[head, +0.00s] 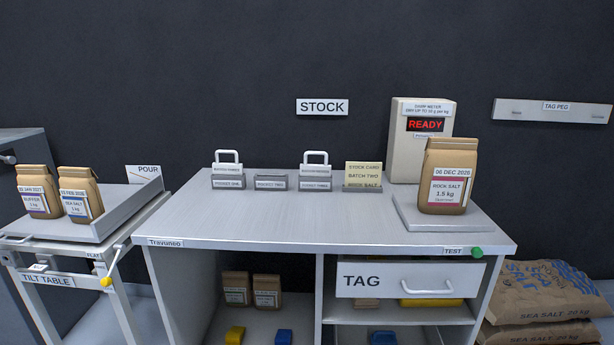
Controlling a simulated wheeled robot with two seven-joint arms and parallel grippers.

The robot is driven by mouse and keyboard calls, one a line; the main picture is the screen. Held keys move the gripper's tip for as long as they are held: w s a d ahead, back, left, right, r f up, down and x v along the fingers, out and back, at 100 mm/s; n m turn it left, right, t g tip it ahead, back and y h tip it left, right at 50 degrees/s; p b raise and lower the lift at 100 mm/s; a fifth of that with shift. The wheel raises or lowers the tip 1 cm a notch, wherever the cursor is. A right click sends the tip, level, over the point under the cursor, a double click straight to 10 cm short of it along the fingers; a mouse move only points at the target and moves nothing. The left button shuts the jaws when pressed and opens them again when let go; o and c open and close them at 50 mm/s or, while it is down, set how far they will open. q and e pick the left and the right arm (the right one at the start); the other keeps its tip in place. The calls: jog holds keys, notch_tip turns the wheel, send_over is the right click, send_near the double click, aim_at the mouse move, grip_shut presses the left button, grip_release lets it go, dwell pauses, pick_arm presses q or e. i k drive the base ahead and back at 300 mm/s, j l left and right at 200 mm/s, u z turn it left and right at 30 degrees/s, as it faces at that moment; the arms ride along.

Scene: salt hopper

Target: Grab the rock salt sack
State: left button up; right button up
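The rock salt sack (447,177) is a brown paper bag with a folded top. Its label has a pink band and reads "ROCK SALT 1.5 kg" and "06 DEC 2026". It stands upright on the low grey test plate (411,220) at the right end of the table, in front of the damp meter (419,141), whose red display reads "READY". Neither of my grippers is in the head view.
Buffer (38,192) and sea salt (80,195) sacks stand on the tilt table tray (110,226) at left. Card holders line the table's back (215,222). A TAG drawer (405,279) and shelves sit below. Large sea salt sacks (545,292) lie at right. The table's middle is clear.

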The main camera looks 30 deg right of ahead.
aim_at(448, 168)
jog(key=z, duration=1.65)
